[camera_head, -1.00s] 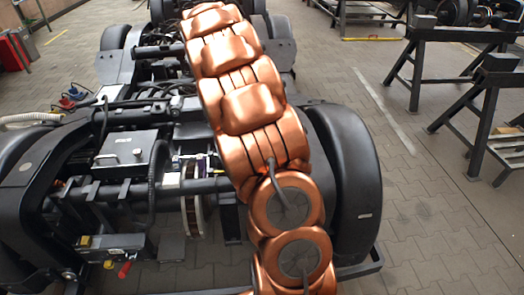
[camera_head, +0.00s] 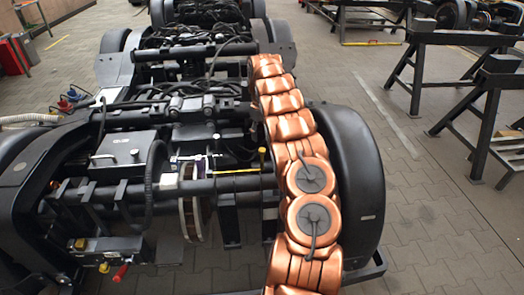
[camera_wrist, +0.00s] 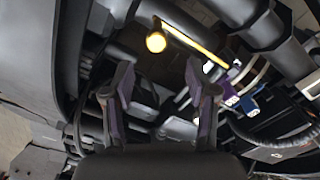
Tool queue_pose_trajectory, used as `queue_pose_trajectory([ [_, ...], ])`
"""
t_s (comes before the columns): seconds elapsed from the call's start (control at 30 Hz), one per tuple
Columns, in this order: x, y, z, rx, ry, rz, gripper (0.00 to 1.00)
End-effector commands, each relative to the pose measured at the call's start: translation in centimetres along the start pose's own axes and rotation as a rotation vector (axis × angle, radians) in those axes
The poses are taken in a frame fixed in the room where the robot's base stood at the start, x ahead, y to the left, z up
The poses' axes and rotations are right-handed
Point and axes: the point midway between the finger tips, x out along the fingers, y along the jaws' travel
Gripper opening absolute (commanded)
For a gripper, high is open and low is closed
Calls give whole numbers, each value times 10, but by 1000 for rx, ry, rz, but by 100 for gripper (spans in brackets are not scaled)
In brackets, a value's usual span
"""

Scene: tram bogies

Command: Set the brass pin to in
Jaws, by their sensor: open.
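A thin yellow brass pin (camera_head: 238,172) lies across the dark bogie parts, just left of my copper arm in the head view. In the wrist view the brass pin (camera_wrist: 190,42) runs slantwise near the top. A round, bright brass end (camera_wrist: 156,42) shows at its left. My gripper (camera_wrist: 160,78) is open and empty in the wrist view. Its two purple-lined fingers point toward the pin, with the round end just beyond the gap between them. The pin appears apart from both fingers. In the head view the gripper is not seen.
A dark wheel cover (camera_head: 347,170) stands right of my arm. Dark crossbars, cables and a grey box (camera_head: 125,150) crowd the left. A purple-and-white part (camera_wrist: 229,96) sits right of the fingers. Trestles (camera_head: 450,75) stand on the paved floor at right.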

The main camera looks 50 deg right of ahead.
Motion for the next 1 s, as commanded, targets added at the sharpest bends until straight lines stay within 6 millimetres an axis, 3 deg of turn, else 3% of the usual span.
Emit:
queue_pose_trajectory([
  [0.37, 21, 6, 0, -4, 8, -7, 58],
  [0.8, 79, 6, -1, -4, 9, -7, 58],
  [1.0, 85, 5, -2, -5, 10, -5, 58],
])
